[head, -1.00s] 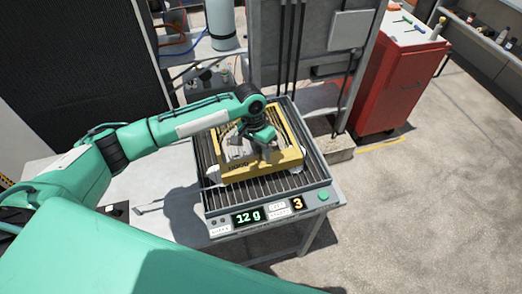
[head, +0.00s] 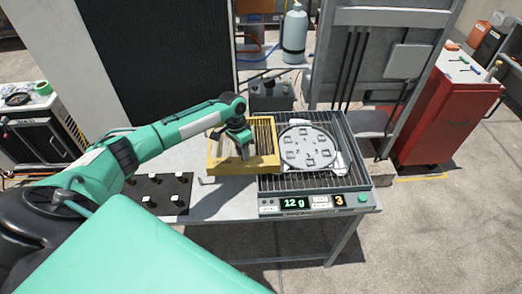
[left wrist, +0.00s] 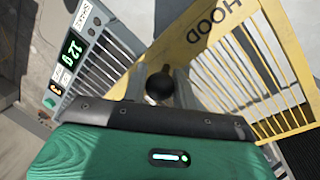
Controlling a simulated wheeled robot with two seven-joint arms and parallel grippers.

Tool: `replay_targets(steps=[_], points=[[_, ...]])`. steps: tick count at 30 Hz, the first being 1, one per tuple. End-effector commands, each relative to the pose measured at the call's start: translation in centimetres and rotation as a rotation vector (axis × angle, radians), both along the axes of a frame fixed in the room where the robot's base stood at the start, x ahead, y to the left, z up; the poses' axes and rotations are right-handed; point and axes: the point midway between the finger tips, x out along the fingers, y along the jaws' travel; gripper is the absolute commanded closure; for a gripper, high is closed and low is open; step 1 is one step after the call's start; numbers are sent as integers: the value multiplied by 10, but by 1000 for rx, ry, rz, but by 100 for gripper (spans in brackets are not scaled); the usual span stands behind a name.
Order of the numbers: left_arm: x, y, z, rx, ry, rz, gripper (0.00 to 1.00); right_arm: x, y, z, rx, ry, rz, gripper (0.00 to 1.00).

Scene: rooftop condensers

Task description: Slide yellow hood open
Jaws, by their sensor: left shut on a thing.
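The yellow hood (head: 226,165) is a slatted frame marked HOOD. In the head view it sits at the left end of the grey grated bench unit, partly overhanging its left edge. My left gripper (head: 243,150) is over the hood and shut on its dark round knob (left wrist: 160,86), which shows between the fingers in the left wrist view. The hood also fills the upper right of that view (left wrist: 205,40). A round grey plate (head: 308,147) with several small square pieces lies uncovered on the grating to the right of the hood. My right gripper is not in view.
The grated unit (head: 315,187) has a front panel reading 12 g and 3, with a green button (head: 363,198). A black mat (head: 165,190) with several white pieces lies left on the table. A red cabinet (head: 440,125) stands at the right.

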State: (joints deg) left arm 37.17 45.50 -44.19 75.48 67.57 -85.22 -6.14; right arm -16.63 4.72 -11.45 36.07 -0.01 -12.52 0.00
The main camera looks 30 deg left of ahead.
Motion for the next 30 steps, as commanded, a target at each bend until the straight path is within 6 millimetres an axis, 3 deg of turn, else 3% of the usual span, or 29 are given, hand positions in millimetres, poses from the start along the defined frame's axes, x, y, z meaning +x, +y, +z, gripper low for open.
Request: replay_targets(steps=[6, 13, 20, 21, 23, 30], points=[[-12, 21, 2, 1, -3, 3, 100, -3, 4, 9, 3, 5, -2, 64], [-15, 26, 1, 1, -5, 3, 100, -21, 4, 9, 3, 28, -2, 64], [-15, 26, 1, 1, -5, 3, 100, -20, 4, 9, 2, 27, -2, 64], [-15, 26, 1, 1, -5, 3, 64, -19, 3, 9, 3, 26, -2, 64], [-15, 26, 1, 1, -5, 3, 52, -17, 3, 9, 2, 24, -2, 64], [-15, 25, 0, 1, -3, 3, 50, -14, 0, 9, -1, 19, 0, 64]])
